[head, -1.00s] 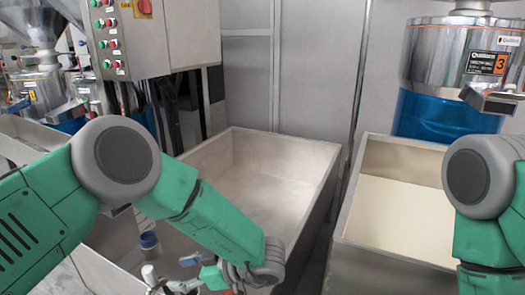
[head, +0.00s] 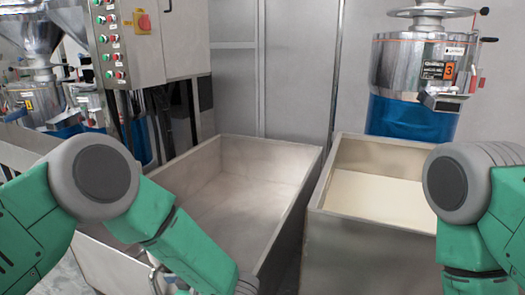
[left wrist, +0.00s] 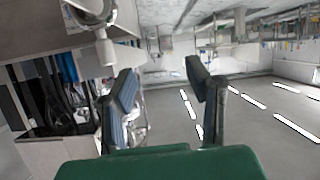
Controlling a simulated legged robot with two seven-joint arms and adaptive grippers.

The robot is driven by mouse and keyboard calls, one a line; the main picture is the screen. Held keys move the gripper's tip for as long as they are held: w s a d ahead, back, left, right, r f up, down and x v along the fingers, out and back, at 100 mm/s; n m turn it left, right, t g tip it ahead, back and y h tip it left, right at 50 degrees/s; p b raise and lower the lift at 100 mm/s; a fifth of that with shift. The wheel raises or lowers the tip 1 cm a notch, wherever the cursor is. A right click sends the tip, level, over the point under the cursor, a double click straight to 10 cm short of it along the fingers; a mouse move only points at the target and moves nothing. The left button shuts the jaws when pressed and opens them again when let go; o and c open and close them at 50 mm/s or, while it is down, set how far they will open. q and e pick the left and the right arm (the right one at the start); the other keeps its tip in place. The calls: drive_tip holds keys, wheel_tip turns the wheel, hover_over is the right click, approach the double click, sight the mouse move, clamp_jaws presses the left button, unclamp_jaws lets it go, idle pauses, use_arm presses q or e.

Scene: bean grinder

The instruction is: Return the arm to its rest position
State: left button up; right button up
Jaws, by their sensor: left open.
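My left arm (head: 185,245) comes in from the left in the head view and reaches down in front of the left bin. Its gripper is below the frame there. The left wrist view shows my left gripper (left wrist: 165,95) with its two dark finger pads wide apart and nothing between them. My right arm (head: 465,215) is bent at the right edge of the head view, and its gripper is out of the picture.
A large empty grey bin (head: 312,165) stands in front of my left arm. Another bin (head: 330,228) with pale contents is to its right, below a steel grinder (head: 410,62) with a blue lower part. A control box (head: 185,40) with buttons stands at the back left.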

use_arm(q)
drive_tip(key=s+a+f+m+t+h+p, duration=0.2)
drive_tip(key=s+a+f+m+t+h, duration=0.15)
drive_tip(key=s+f+m+h, duration=0.55)
drive_tip(key=s+a+m+g+h+p, duration=0.1)
drive_tip(key=s+m+g, duration=0.5)
drive_tip(key=s, duration=1.5)
drive_tip(key=a+g+h, duration=0.1)
drive_tip(key=h, duration=0.1)
drive_tip(key=shift+s+f+h, duration=0.35)
drive_tip(key=shift+s+h, duration=0.05)
drive_tip(key=shift+w+g, duration=0.15)
drive_tip(key=shift+g, duration=0.1)
